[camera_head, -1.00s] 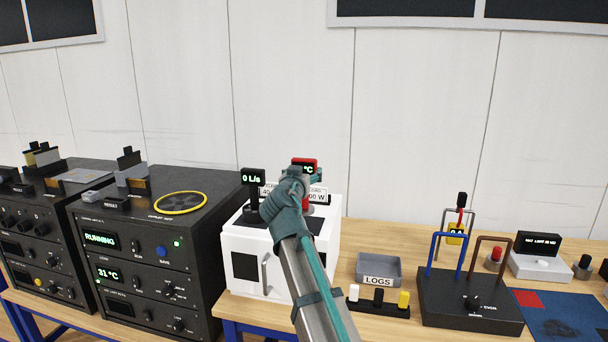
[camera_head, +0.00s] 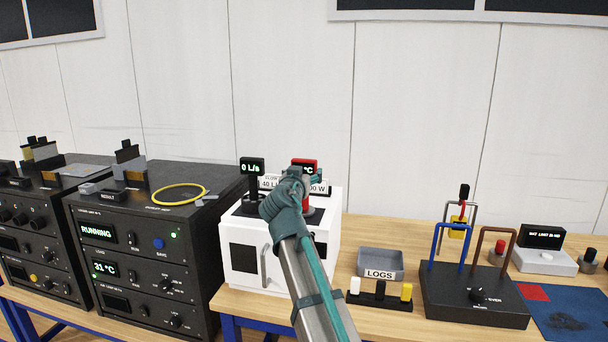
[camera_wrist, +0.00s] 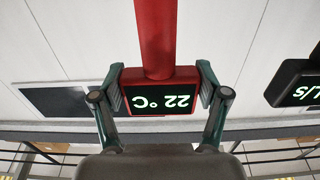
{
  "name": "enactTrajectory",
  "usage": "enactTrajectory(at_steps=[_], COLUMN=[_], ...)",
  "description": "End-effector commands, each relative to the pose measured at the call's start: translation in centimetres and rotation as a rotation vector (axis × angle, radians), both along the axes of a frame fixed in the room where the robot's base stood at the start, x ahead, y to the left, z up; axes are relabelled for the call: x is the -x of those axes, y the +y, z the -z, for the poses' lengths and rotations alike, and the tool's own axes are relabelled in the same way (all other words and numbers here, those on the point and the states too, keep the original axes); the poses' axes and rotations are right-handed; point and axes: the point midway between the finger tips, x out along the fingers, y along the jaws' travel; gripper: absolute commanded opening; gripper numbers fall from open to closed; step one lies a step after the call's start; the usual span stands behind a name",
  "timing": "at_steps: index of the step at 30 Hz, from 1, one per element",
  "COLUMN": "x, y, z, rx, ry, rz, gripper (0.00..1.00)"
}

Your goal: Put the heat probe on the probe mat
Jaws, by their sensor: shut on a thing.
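The heat probe is red, with a black display (camera_head: 303,163) partly hidden behind my gripper above the white box. In the wrist view its display (camera_wrist: 160,101) reads "22 °C" upside down, and its red shaft (camera_wrist: 157,40) runs to the top edge. My gripper (camera_head: 301,178) is shut on the display housing, one finger on each side, as the wrist view (camera_wrist: 160,92) shows.
The white box (camera_head: 325,250) bears a black "0 L/s" meter (camera_head: 252,167) beside the probe. Black racks (camera_head: 130,265) stand to the left, one with a yellow ring (camera_head: 180,203) on top. A LOGS tray (camera_head: 380,258) and a black stand (camera_head: 475,310) occupy the bench to the right.

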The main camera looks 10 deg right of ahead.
Motion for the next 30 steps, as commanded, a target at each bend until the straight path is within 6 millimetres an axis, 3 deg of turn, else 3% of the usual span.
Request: enactTrajectory(at_steps=[17, 18, 22, 30], x=[0.00, 0.00, 0.00, 0.00], y=[0.01, 0.01, 0.01, 0.00], z=[0.59, 0.53, 0.52, 0.56], rx=[0.000, 0.000, 0.000, 0.000], ry=[-0.001, -0.001, -0.001, 0.000], rz=[0.000, 0.000, 0.000, 0.000], gripper=[0.14, 0.77, 0.99, 1.00])
